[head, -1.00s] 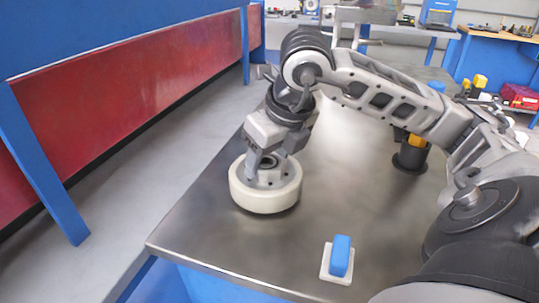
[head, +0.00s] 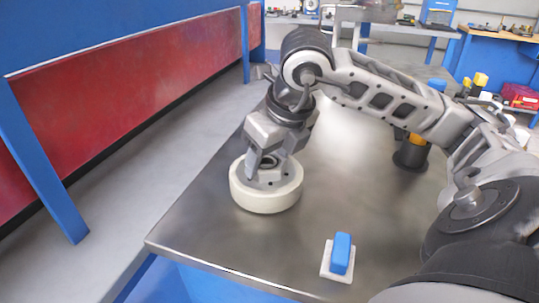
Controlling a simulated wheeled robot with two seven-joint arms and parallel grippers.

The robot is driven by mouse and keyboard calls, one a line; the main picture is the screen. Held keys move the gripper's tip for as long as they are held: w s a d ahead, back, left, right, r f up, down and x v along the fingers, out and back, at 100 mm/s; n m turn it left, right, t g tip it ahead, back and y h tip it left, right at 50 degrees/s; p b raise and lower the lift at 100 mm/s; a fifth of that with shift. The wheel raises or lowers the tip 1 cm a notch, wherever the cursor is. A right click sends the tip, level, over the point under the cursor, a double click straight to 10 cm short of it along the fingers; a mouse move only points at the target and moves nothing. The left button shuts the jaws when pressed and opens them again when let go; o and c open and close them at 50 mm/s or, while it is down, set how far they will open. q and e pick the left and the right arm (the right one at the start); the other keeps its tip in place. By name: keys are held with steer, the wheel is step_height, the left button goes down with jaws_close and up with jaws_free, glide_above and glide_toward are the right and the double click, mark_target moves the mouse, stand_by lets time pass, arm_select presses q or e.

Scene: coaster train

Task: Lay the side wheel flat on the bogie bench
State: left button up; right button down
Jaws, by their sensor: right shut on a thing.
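The side wheel (head: 265,198) is a cream-white ring with a grey hub. It lies flat on the bare metal top of the bogie bench (head: 225,235), near its left edge, and appears to touch it. My right gripper (head: 264,172) points down at the hub from above and is shut on the wheel. The fingers partly cover the hub. My left gripper is not in view.
A blue block on a white base (head: 341,255) stands near the bench's front edge. A dark holder with an orange-yellow part (head: 411,152) stands at the right, partly behind my arm. A red panel with blue framing (head: 130,105) runs along the left, across a grey floor.

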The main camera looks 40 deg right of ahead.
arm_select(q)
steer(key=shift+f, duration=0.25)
arm_select(e)
steer(key=shift+c, duration=1.9)
jaws_free()
steer(key=shift+a, duration=0.1)
steer(key=shift+s+f, duration=0.1)
steer(key=shift+f, duration=0.25)
steer(key=shift+r, duration=0.45)
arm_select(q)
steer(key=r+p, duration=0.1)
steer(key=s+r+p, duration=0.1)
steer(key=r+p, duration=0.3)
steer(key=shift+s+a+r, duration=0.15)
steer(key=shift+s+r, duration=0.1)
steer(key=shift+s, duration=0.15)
arm_select(e)
steer(key=v, duration=0.7)
steer(key=shift+s+r, duration=0.15)
steer(key=shift+r, duration=0.15)
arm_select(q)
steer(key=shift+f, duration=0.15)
arm_select(e)
steer(key=shift+f, duration=0.15)
